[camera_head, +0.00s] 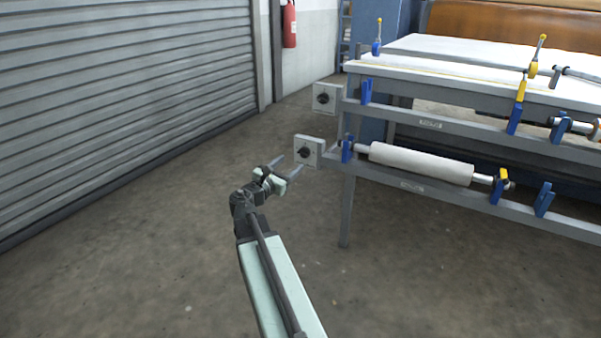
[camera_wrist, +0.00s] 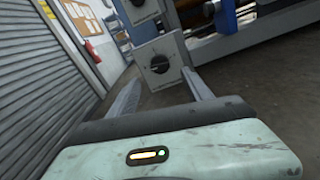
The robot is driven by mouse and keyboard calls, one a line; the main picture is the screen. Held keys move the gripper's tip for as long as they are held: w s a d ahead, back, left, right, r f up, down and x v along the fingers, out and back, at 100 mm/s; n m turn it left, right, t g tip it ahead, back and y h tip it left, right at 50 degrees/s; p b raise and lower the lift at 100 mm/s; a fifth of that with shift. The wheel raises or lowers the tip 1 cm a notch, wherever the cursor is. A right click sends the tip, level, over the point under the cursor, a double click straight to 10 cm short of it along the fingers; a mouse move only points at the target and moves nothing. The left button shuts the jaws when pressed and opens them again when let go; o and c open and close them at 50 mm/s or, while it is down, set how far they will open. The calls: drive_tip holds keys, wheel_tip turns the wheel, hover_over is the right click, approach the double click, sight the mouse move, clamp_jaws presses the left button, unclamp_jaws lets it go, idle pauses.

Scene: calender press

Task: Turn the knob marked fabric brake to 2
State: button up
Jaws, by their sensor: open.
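Two grey switch plates with black knobs are mounted at the left end of the press frame. The lower knob (camera_head: 304,152) sits on its plate (camera_head: 315,145) close in front of my gripper (camera_head: 288,166). In the wrist view this lower knob (camera_wrist: 160,64) shows between and beyond my two open fingers (camera_wrist: 160,92), which hold nothing. The upper knob (camera_head: 323,98) is on a second plate, above and farther right; it also shows at the top of the wrist view (camera_wrist: 138,3). The markings on both plates are too small to read, so I cannot tell which is fabric brake.
The press frame (camera_head: 430,124) extends right, with a white roller (camera_head: 420,164), blue brackets (camera_head: 543,200) and yellow-tipped levers. A frame leg (camera_head: 348,212) stands right of the lower plate. A roller shutter (camera_head: 120,95) is at left. The floor between is clear.

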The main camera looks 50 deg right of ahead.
sight(302, 154)
drive_tip(key=x, duration=0.7)
drive_tip(key=shift+w+d, duration=0.1)
drive_tip(key=shift+d, duration=0.3)
drive_tip(key=c, duration=1.2)
drive_tip(key=shift+a, duration=0.15)
clamp_jaws()
